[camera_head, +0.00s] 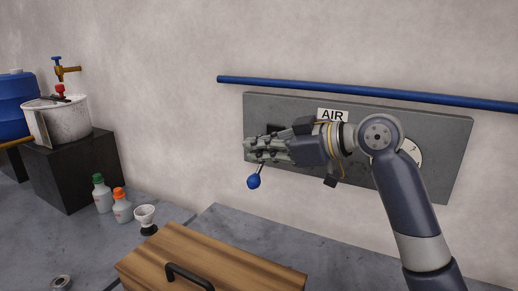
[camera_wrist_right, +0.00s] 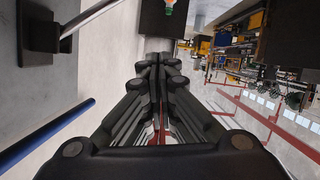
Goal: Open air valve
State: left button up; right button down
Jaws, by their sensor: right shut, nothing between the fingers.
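The air panel (camera_head: 452,135) is a grey plate on the wall with a white AIR label (camera_head: 333,115). A valve lever with a blue ball knob (camera_head: 254,181) hangs down near its left end. My right gripper (camera_head: 248,150) is in front of the panel's left part, just above the knob, and hides the upper part of the lever. Its fingers are together and empty, as the right wrist view shows (camera_wrist_right: 154,58). That view also shows a dark block with a metal rod (camera_wrist_right: 42,36) at upper left, apart from the fingers. My left gripper is not in view.
A blue pipe (camera_head: 300,86) runs along the wall above the panel. A round gauge (camera_head: 413,152) is partly behind my right arm. Below are a wooden box (camera_head: 205,257) with a black handle, bottles (camera_head: 101,193) and a white cup (camera_head: 145,214). A white pot (camera_head: 62,122) stands at left.

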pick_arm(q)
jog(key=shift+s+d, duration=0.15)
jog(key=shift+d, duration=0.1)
pick_arm(e)
jog(key=shift+f, duration=0.3)
jog(key=shift+s, duration=0.1)
